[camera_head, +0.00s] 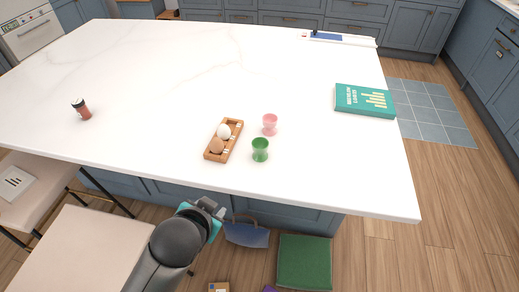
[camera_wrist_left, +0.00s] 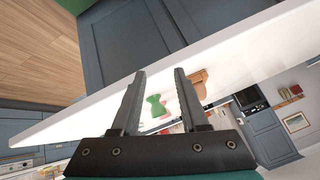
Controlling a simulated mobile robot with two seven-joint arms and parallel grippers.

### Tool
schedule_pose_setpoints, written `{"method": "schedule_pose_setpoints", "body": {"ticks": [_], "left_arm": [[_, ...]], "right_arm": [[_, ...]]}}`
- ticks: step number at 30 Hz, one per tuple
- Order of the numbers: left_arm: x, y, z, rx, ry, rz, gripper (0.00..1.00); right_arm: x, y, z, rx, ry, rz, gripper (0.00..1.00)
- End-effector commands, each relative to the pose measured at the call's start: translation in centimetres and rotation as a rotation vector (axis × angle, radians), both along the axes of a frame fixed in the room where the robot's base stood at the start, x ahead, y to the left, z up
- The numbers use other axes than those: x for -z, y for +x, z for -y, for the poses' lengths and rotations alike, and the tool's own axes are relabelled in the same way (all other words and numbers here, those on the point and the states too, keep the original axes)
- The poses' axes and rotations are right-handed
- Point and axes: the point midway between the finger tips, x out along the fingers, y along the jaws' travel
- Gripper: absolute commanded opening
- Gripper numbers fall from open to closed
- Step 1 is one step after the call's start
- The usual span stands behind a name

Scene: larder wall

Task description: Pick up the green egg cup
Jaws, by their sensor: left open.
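The green egg cup (camera_head: 260,149) stands upright on the white island top (camera_head: 190,75), near its front edge. In the left wrist view the green egg cup (camera_wrist_left: 156,105) shows between my two fingers, farther off. A pink egg cup (camera_head: 270,124) stands just behind it. A wooden egg tray (camera_head: 212,155) with a white egg (camera_head: 224,132) and a brown egg (camera_head: 216,146) lies to its left. My left gripper (camera_head: 212,206) is in front of the island's front edge, apart from the cup. Its fingers (camera_wrist_left: 160,86) are open and empty. My right gripper is not in view.
A teal book (camera_head: 365,101) lies on the right of the top, and a small dark-capped jar (camera_head: 82,109) stands at the left. A seat (camera_head: 85,250) is at the lower left. A blue bag (camera_head: 246,234) and green box (camera_head: 304,262) are on the floor.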

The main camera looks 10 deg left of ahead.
Motion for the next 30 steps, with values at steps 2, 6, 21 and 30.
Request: {"method": "schedule_pose_setpoints", "body": {"ticks": [2, 6, 21, 30], "left_arm": [[-4.2, 4.1, 0.0, 0.061, 0.088, 0.188, 0.44], [-11.4, 9.5, 1.2, 0.183, 0.248, 0.501, 0.44], [-30.8, 11.3, 17.4, 0.990, 1.047, 1.535, 0.44], [-24.7, 8.5, 22.2, 1.768, 1.617, 1.703, 0.44]], "right_arm": [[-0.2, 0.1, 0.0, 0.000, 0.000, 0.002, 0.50], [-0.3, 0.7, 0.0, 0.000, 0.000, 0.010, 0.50], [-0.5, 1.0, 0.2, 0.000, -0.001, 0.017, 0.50], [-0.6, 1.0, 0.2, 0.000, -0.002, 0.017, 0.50]]}}
